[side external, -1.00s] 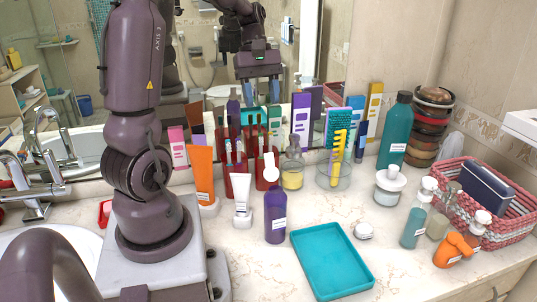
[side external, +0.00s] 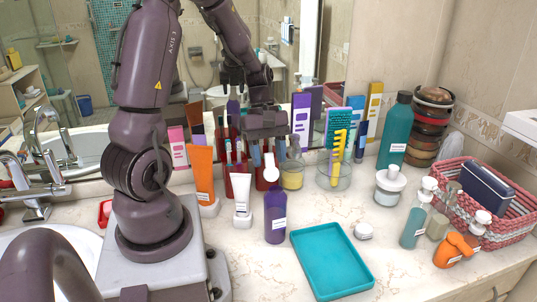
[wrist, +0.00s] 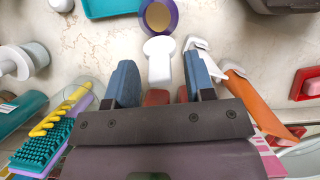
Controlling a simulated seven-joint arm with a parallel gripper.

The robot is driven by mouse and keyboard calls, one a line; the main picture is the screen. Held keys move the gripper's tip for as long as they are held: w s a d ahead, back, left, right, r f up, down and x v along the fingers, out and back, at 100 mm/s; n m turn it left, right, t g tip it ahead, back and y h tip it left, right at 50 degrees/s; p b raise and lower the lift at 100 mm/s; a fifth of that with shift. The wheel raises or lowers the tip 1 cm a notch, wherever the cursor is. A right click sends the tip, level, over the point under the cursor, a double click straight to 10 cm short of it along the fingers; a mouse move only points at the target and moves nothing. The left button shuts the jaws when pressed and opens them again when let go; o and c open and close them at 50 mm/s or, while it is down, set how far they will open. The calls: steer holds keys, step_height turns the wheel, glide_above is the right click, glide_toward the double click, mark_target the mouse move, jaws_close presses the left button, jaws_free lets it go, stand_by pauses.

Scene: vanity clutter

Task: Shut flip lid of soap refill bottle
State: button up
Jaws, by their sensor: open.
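The soap refill bottle is a purple bottle (side external: 275,218) standing upright on the counter. Its white flip lid (side external: 271,167) is swung open and stands up above the bottle's back edge. In the wrist view the purple rim (wrist: 174,17) is at the top, with the white lid (wrist: 159,60) reaching down between my fingers. My gripper (side external: 267,155) is open and empty, behind the lid in the side view. Its blue-padded fingers (wrist: 160,82) lie either side of the lid's lower end in the wrist view, with gaps on both sides.
A teal tray (side external: 332,284) lies right of the bottle. A white tube (side external: 241,195) and an orange tube (side external: 202,172) stand left. Red holders (side external: 238,182), a pump jar (side external: 292,174) and a comb cup (side external: 333,180) crowd the back. Bare counter lies in front of the bottle.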

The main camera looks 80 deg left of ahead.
steer(key=shift+c, duration=0.5)
jaws_close()
steer(key=shift+d, duration=0.1)
